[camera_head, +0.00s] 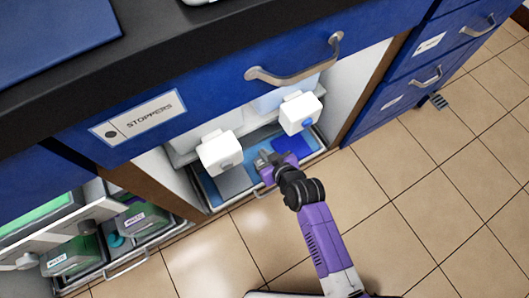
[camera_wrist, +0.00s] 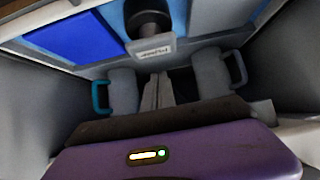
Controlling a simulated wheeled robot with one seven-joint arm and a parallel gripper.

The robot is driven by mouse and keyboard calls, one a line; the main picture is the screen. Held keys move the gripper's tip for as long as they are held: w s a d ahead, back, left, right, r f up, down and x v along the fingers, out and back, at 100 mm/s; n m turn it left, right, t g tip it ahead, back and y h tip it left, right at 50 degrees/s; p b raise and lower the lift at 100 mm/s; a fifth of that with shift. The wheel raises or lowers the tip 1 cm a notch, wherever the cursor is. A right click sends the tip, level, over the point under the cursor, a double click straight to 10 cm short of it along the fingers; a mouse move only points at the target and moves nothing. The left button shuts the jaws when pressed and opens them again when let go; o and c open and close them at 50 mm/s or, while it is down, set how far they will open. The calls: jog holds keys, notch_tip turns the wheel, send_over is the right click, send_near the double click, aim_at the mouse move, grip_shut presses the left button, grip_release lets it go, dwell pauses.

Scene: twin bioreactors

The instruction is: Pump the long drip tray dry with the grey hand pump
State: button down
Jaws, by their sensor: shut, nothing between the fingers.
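A long shallow tray with a pale rim (camera_head: 318,156) lies low in the open bay under the blue drawer; it looks like the drip tray. Its floor shows blue patches and a grey one; I cannot tell liquid from mat. In the wrist view its rim (camera_wrist: 92,70) crosses the picture, with a dark round-topped thing bearing a small label (camera_wrist: 152,47) beyond. Two grey mug-like bodies, one with a teal handle (camera_wrist: 122,92) and one with a grey handle (camera_wrist: 212,74), flank my fingers; I cannot tell whether either is the pump. My gripper (camera_head: 264,160) is shut and empty over the tray.
Two white box-shaped units (camera_head: 220,154) (camera_head: 300,113) hang above the tray. The drawer labelled STOPPERS (camera_head: 152,117) and its handle (camera_head: 295,70) overhang the bay. Another bay at lower left holds grey labelled containers (camera_head: 72,256). The tiled floor (camera_head: 430,190) at right is clear.

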jog(key=shift+f+b, duration=1.6)
jog(key=shift+f, duration=0.45)
jog(key=shift+r+p, duration=1.6)
jog(key=shift+r, duration=0.05)
dwell(0.5)
jog(key=shift+f+b, duration=1.3)
jog(key=shift+f, duration=0.45)
jog(key=shift+r+p, duration=1.65)
jog(key=shift+r, duration=0.1)
